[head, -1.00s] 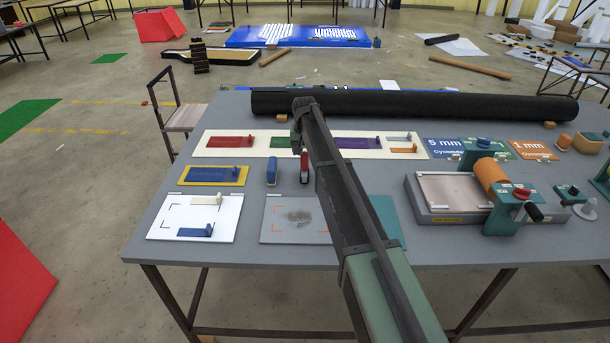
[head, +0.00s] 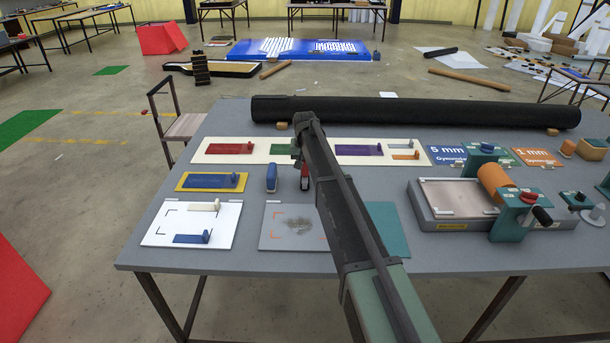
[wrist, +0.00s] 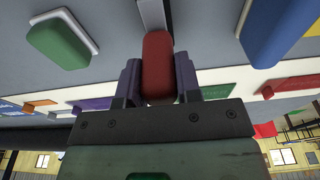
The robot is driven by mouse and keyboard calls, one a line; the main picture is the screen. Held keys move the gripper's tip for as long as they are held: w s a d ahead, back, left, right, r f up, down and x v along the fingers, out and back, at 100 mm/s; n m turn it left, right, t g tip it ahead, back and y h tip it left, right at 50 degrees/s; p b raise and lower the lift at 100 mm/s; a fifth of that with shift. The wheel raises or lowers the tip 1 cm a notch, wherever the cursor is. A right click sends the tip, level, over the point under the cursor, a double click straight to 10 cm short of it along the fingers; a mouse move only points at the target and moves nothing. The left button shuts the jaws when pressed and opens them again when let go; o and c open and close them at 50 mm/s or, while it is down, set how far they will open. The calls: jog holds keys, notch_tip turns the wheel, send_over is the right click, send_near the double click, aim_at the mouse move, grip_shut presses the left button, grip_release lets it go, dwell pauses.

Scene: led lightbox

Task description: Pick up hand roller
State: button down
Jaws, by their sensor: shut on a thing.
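A small red-handled tool (head: 304,178), which I take to be the hand roller, stands near the middle of the grey table, just right of a blue one. In the wrist view its red handle (wrist: 157,65) lies between my two purplish fingers, with a grey metal part beyond it. My gripper (wrist: 158,83) is shut on this handle. In the head view my gripper is mostly hidden by my arm. I cannot tell whether the tool touches the table.
A blue tool (head: 271,178) stands close to the left; in the wrist view a green one (wrist: 60,40) lies on the other side. A cream board with coloured plates (head: 280,148) lies behind. A white sheet (head: 190,223) lies at front left, a press (head: 465,198) stands right, and a black roll (head: 415,112) lies behind.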

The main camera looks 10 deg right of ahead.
jog(key=shift+r, duration=0.15)
notch_tip(320, 180, up, 20)
jog(key=p, duration=2)
